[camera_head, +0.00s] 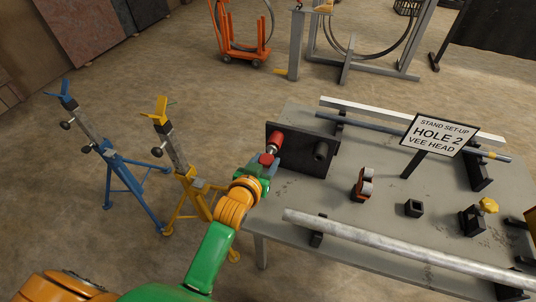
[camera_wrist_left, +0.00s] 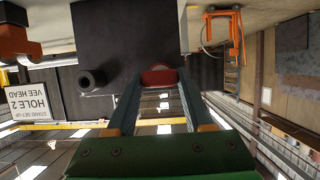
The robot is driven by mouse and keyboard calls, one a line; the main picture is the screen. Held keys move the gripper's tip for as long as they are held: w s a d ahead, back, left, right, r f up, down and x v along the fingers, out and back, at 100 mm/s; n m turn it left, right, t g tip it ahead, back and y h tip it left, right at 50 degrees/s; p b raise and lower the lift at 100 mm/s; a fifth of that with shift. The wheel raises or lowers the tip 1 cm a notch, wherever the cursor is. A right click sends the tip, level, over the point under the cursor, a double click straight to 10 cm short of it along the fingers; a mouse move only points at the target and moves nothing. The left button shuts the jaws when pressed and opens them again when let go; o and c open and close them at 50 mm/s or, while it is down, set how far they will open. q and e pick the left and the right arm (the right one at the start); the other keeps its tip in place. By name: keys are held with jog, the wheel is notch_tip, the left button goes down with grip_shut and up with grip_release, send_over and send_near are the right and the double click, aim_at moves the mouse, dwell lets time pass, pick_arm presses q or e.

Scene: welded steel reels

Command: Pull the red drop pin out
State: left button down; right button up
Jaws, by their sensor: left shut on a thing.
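The red drop pin (camera_head: 275,138) is at the left part of an upright dark plate (camera_head: 301,139) on the grey table. A short silver section shows between its red part by the plate and a second red part close to my fingers. My left gripper (camera_head: 267,160) is shut on the pin, reaching in from the lower left. In the left wrist view the red pin (camera_wrist_left: 158,77) sits between the fingertips of my gripper (camera_wrist_left: 157,88), in front of the dark plate (camera_wrist_left: 125,40). The fingers hide part of it. My right gripper is out of view.
A black stub (camera_head: 321,151) sticks out of the plate beside the pin. A sign (camera_head: 437,134) reads "HOLE 2 VEE HEAD". A long pale pipe (camera_head: 400,247) lies along the table's near side. Blue (camera_head: 115,160) and yellow (camera_head: 183,170) stands are on the floor at left.

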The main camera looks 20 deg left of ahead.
pick_arm(q)
jog(key=shift+s, duration=0.15)
jog(key=shift+s+p, duration=0.35)
jog(key=shift+p, duration=0.05)
jog(key=shift+s, duration=0.1)
jog(key=s+p, duration=0.4)
jog(key=s, duration=0.7)
jog(key=shift+a, duration=0.2)
dwell(0.5)
